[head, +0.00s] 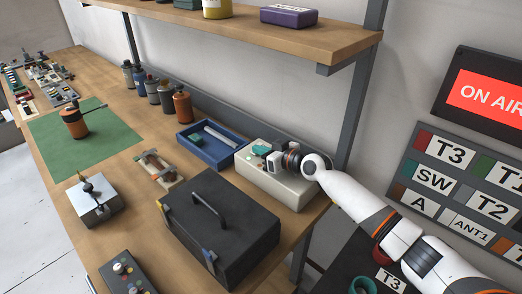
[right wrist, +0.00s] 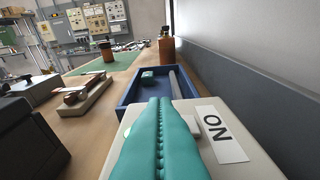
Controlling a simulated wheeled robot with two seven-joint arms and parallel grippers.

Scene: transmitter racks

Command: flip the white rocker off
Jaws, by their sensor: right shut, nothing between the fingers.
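A cream-white switch box (head: 283,188) stands at the right end of the wooden bench. It fills the lower part of the right wrist view (right wrist: 240,166), with a white label (right wrist: 222,133) that reads ON upside down. A small white piece (right wrist: 191,123), apparently the white rocker, shows beside my fingers and is partly hidden by them. My right gripper (head: 262,150) is over the top of the box, with its teal fingers (right wrist: 160,140) shut together and empty. I cannot tell whether they touch the rocker. My left gripper is not in view.
A blue tray (head: 208,148) lies just beyond the box, and a black case (head: 225,235) stands close in front. The shelf post (head: 357,105) and grey back panel (right wrist: 240,80) are close on the right. Several bottles stand along the back edge.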

